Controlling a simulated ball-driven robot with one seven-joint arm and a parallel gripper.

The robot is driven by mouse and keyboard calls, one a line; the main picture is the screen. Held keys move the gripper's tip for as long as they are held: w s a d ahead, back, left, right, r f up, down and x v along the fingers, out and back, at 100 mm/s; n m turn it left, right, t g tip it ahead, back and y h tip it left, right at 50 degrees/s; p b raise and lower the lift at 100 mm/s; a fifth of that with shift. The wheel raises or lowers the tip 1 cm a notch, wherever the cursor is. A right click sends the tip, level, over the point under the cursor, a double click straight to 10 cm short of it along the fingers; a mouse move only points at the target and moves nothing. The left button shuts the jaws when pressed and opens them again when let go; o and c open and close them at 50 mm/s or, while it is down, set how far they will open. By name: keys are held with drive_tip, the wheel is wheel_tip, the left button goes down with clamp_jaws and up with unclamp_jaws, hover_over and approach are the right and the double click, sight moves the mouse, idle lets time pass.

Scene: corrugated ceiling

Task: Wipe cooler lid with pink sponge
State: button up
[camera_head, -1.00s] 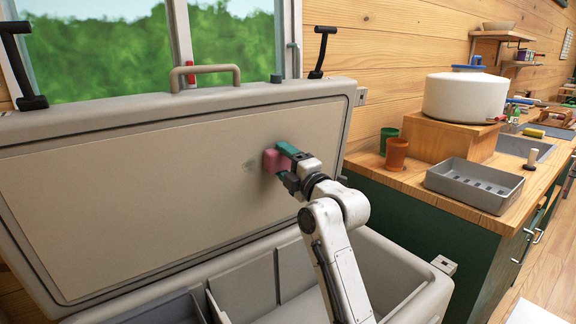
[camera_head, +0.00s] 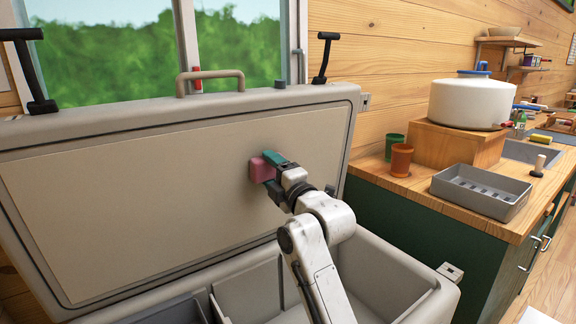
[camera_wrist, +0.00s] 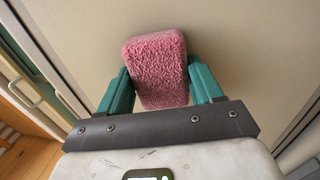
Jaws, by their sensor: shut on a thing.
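The cooler lid (camera_head: 130,190) stands open and tilted back, its beige inner panel facing me. My gripper (camera_head: 272,168) is shut on the pink sponge (camera_head: 259,171) at the right half of the panel. The sponge appears pressed against the panel, though exact contact is hard to tell. In the wrist view the sponge (camera_wrist: 157,68) sits between the two teal fingers, with the panel (camera_wrist: 240,40) behind it. The dark smudge seen earlier on the panel does not show now; the sponge and fingers cover part of that area.
The open cooler body (camera_head: 400,285) with dividers lies below the lid. To the right, a wooden counter (camera_head: 415,185) holds a grey tray (camera_head: 482,190), orange cup (camera_head: 401,160), green cup (camera_head: 392,146) and white pot (camera_head: 468,101). A handle (camera_head: 210,75) tops the lid.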

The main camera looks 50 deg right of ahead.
sight(244, 169)
drive_tip(key=shift+w+a+p, duration=0.15)
drive_tip(key=shift+w+a, duration=0.1)
drive_tip(key=shift+a, duration=0.55)
drive_tip(key=shift+w+a+p, duration=0.1)
drive_tip(key=shift+w+a, duration=0.15)
drive_tip(key=shift+a, duration=0.6)
drive_tip(key=shift+w+a+p, duration=0.15)
drive_tip(key=shift+w+a, duration=0.1)
drive_tip(key=shift+a, duration=0.55)
drive_tip(key=shift+a, duration=0.1)
drive_tip(key=shift+v, duration=3)
drive_tip(key=shift+v, duration=1.5)
